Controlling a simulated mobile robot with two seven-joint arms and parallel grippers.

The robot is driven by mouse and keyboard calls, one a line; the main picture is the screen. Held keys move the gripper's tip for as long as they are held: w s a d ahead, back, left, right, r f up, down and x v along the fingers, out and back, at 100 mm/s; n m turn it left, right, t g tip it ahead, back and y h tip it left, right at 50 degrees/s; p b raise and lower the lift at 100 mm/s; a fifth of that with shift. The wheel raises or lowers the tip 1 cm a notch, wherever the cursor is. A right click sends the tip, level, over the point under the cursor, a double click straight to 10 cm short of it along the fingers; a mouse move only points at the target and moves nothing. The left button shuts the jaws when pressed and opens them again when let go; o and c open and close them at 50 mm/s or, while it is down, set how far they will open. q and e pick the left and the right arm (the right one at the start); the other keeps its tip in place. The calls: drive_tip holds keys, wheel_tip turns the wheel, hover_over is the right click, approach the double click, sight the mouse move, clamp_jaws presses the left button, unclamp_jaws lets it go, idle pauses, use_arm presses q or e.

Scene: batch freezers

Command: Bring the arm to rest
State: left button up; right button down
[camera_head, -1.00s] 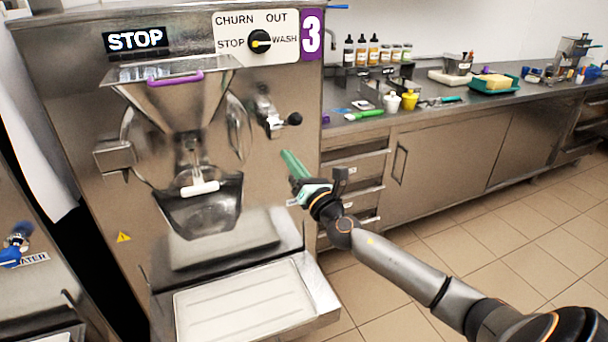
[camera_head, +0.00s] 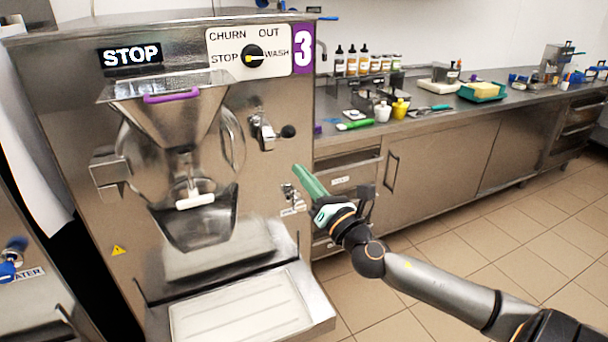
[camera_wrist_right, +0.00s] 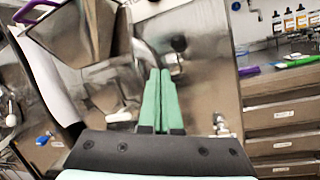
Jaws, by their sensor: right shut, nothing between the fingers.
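My right arm (camera_head: 440,285) comes in from the lower right in the head view. Its gripper (camera_head: 303,172) has green fingers, shut and empty, pointing up and left in front of the right side of the batch freezer (camera_head: 75,150). In the right wrist view the two green fingers (camera_wrist_right: 161,85) lie side by side, with the freezer's metal front beyond them. I see no contact between the fingers and the machine. My left gripper is not in view.
The freezer has a dial (camera_head: 253,56) at STOP, a purple-handled hopper (camera_head: 175,105) and a white drip tray (camera_head: 240,305). A steel counter (camera_head: 440,120) with bottles, cups and a green-handled tool runs along the right. Tiled floor (camera_head: 480,235) before it is clear.

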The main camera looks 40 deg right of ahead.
idle(0.4)
drive_tip(key=s+a+f+m+g+p, duration=0.1)
drive_tip(key=s+a+f+m+g, duration=0.15)
drive_tip(key=f+m, duration=0.4)
drive_tip(key=s+a+f+m+g, duration=0.2)
drive_tip(key=s+f+m, duration=0.15)
drive_tip(key=f, duration=0.65)
drive_tip(key=s+a+f+m+g+p, duration=0.1)
drive_tip(key=s+a+f+m+g, duration=0.15)
drive_tip(key=f+m, duration=0.4)
drive_tip(key=s+a+f+m+g+y, duration=0.3)
drive_tip(key=s+a+f+m+g, duration=0.1)
drive_tip(key=s+a+f+m, duration=0.8)
drive_tip(key=shift+s+a+f+g+y+p, duration=0.4)
drive_tip(key=shift+s+a+f, duration=0.3)
drive_tip(key=shift+s, duration=0.45)
drive_tip(key=c, duration=1.6)
unclamp_jaws()
